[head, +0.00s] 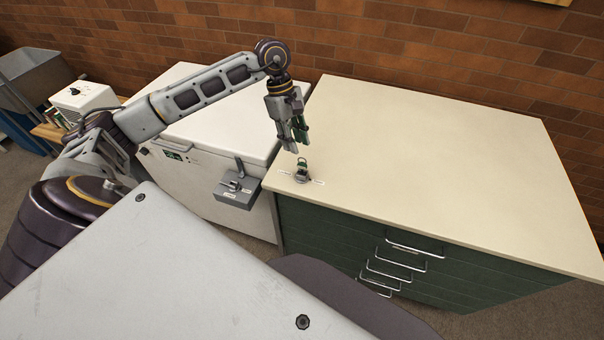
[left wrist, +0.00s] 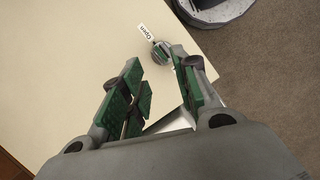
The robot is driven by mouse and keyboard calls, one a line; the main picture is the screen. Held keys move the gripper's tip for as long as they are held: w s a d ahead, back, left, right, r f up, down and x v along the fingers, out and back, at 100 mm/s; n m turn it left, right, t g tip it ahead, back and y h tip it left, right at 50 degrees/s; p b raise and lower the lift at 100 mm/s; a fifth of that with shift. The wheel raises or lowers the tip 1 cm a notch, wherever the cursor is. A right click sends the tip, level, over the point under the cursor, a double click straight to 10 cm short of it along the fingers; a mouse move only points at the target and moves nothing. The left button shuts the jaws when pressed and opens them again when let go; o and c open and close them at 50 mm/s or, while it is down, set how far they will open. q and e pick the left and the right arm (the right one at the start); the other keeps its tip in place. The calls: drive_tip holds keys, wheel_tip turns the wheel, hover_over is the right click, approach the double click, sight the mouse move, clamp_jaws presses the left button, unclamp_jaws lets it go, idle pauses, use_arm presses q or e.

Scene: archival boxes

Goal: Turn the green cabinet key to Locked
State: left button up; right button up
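The green cabinet key (head: 302,162) stands upright in a round metal lock (head: 301,175) on the cream top of the green cabinet (head: 335,234), near its front left corner. Small white labels flank the lock in the head view, too small to read there. In the left wrist view the lock (left wrist: 161,52) sits beyond the fingertips, beside a label (left wrist: 146,32) reading "Open". My left gripper (head: 293,142) points down just above the key. Its green-padded fingers (left wrist: 160,75) are apart with nothing seen between them. The key's exact turn angle is hard to tell. My right gripper is out of view.
A white chest (head: 205,135) stands left of the cabinet, with a grey latch box (head: 240,188) on its front. The rest of the cream top (head: 440,150) is clear. A brick wall runs behind. A white device (head: 84,97) and a grey bin (head: 38,75) stand far left.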

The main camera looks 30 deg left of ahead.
sight(299, 163)
use_arm(q)
drive_tip(key=shift+s+d+f+n+t+b, duration=0.1)
drive_tip(key=shift+d+f+n+t+b, duration=0.15)
drive_tip(key=shift+f+n+b, duration=0.5)
drive_tip(key=shift+s+d+f+n+t+b, duration=0.2)
drive_tip(key=shift+f+n+b, duration=0.2)
drive_tip(key=shift+f+n, duration=0.55)
drive_tip(key=shift+s+d+f+n+t+b, duration=0.1)
drive_tip(key=shift+d+f+n+t+b, duration=0.15)
drive_tip(key=shift+f+n+b, duration=0.55)
drive_tip(key=shift+b+x, duration=0.5)
drive_tip(key=shift+x, duration=0.55)
drive_tip(key=shift+f, duration=0.15)
clamp_jaws()
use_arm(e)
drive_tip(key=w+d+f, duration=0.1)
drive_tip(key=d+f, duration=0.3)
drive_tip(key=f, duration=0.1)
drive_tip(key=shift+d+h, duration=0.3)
